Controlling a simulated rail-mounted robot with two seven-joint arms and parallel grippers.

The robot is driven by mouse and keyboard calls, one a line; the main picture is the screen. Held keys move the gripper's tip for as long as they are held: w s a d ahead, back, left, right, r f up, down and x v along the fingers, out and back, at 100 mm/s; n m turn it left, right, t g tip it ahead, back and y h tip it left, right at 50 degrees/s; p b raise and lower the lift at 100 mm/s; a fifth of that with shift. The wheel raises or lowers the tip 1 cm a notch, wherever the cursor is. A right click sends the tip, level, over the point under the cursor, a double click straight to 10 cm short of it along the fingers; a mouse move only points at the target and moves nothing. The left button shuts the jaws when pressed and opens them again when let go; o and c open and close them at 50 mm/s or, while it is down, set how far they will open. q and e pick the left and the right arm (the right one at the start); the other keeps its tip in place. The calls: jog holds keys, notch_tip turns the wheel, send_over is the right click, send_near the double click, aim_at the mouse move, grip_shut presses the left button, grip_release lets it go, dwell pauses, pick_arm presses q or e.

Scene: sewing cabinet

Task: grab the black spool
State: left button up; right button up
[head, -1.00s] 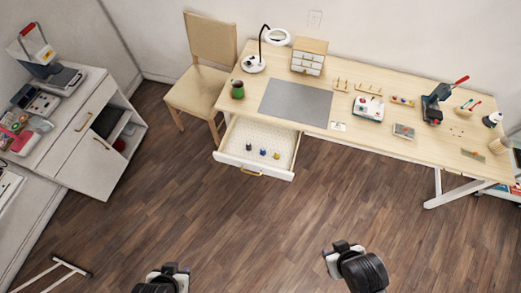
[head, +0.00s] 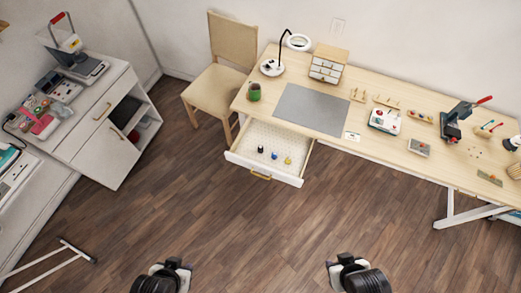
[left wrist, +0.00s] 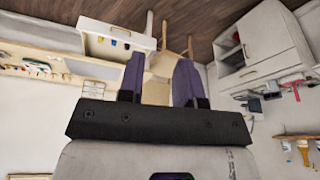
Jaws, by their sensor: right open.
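The black spool (head: 260,149) stands in the open white drawer (head: 236,159) under the table, leftmost of three small spools. A blue spool (head: 274,155) and a yellow spool (head: 288,160) stand to its right. My left gripper (head: 180,270) is at the bottom of the head view, well short of the drawer. In the left wrist view its two purple fingers (left wrist: 158,78) are apart with nothing between them. My right gripper (head: 340,268) is at the bottom right, open and far from the drawer.
The wooden table (head: 385,154) carries a grey mat (head: 310,109), a lamp and several tools. A chair (head: 218,88) stands just left of the drawer. A white cabinet (head: 105,150) is at the far left. The floor before the drawer is clear.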

dwell(0.3)
pick_arm(q)
jog(key=o, duration=0.7)
jog(key=shift+a, duration=0.15)
